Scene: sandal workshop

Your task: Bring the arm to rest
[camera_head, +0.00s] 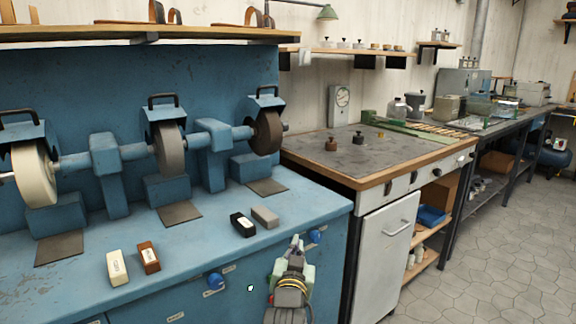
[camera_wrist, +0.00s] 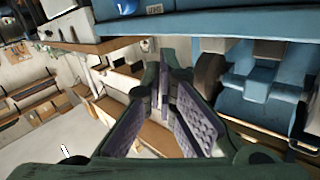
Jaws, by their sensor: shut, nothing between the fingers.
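My gripper (camera_head: 297,243) is in front of the blue workbench's front edge in the head view, near a blue knob, pointing upward. In the wrist view my gripper (camera_wrist: 167,75) shows its purple-grey finger pads, and its fingertips come together with nothing held. My arm's pale green and grey wrist shows below the gripper in the head view; the rest of the arm is cut off by the bottom edge.
The blue bench (camera_head: 200,255) carries grinding wheels and several small blocks, among them a white block (camera_head: 117,267) and a black block (camera_head: 243,224). A wooden-edged table (camera_head: 385,150) stands to the right. The tiled floor (camera_head: 500,250) at right is clear.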

